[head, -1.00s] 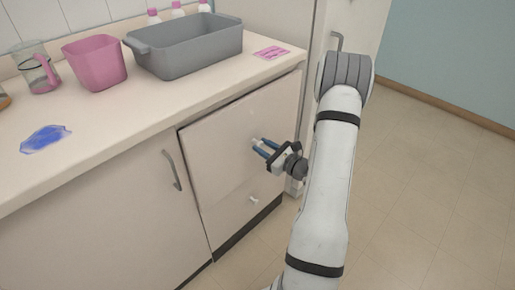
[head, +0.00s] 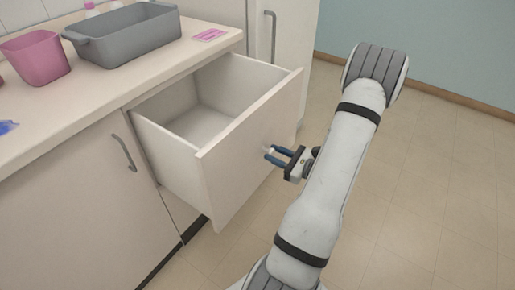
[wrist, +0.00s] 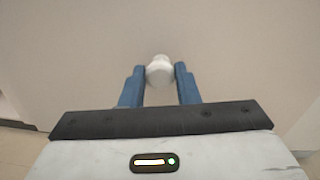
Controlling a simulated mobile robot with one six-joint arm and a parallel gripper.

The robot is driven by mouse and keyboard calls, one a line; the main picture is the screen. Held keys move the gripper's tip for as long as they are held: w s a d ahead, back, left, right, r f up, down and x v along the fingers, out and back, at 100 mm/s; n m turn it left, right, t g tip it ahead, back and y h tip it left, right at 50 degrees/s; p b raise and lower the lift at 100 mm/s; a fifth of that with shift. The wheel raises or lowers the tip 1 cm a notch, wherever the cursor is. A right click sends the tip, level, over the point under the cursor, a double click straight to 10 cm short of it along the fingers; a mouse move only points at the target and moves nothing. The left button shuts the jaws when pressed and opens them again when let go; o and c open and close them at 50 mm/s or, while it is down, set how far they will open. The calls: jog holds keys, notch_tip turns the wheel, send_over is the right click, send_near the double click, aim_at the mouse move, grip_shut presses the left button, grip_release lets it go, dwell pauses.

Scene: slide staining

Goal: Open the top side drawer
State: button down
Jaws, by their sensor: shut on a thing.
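The top side drawer (head: 240,160) is pulled well out of the cabinet in the head view. Its inside shows and looks empty. My gripper (head: 271,154) is at the drawer's front face, with its blue fingers around the knob. In the wrist view the white round knob (wrist: 159,70) sits between the fingertips of my gripper (wrist: 160,78), close against the pale drawer front (wrist: 80,50). My gripper is shut on the knob.
The counter above holds a grey tub (head: 125,38), a pink bin (head: 36,58) and a pink card (head: 209,35). A cabinet door with a grey handle (head: 124,153) is left of the drawer. Tiled floor (head: 440,170) is free on the right.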

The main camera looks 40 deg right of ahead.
jog(key=shift+v, duration=2.3)
jog(key=shift+a, duration=0.15)
jog(key=c, duration=1.1)
grip_release()
jog(key=p+v, duration=0.1)
jog(key=v, duration=0.7)
jog(key=shift+f, duration=0.1)
